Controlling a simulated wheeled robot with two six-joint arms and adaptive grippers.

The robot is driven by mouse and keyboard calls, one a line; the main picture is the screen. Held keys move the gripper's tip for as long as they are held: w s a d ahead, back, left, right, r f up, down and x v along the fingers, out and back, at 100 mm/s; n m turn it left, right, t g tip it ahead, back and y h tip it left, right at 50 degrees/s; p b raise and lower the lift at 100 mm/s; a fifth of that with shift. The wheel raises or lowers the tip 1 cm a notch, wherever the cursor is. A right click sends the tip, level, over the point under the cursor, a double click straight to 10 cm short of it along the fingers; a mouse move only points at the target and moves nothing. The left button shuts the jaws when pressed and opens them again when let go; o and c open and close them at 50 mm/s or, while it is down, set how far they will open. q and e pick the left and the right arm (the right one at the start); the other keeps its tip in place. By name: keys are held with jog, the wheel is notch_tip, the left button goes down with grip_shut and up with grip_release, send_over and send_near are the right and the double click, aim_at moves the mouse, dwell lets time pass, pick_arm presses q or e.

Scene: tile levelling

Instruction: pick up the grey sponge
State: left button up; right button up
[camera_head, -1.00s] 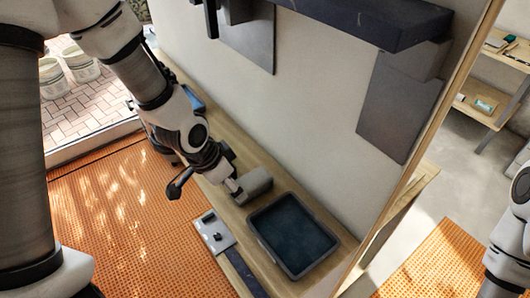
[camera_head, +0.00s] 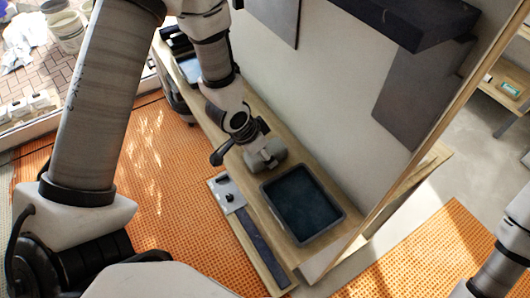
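The grey sponge (camera_head: 272,155) is a rounded block on the wooden bench, just behind the dark tub (camera_head: 265,208). My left arm reaches down from the top to it. My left gripper (camera_head: 257,149) is right at the sponge and overlaps it in the picture. The fingertips are small and partly hidden, so I cannot tell whether they are spread or closed on it. A dark part sticks out to the left of my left wrist. Part of my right arm shows at the lower right edge; its gripper is outside the picture.
The tub holds dark blue-green contents. A pale plate (camera_head: 227,194) with a small dark item lies left of it, beside a dark strip (camera_head: 262,250). A wall (camera_head: 330,85) with grey tiles (camera_head: 415,105) stands close behind the bench. Orange matting (camera_head: 165,205) covers the floor.

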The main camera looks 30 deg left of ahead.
pick_arm(q)
jog(key=shift+w+f, duration=0.2)
jog(key=shift+f, duration=0.1)
jog(key=shift+s, duration=0.1)
jog(key=c, duration=0.7)
jog(key=shift+r, duration=0.1)
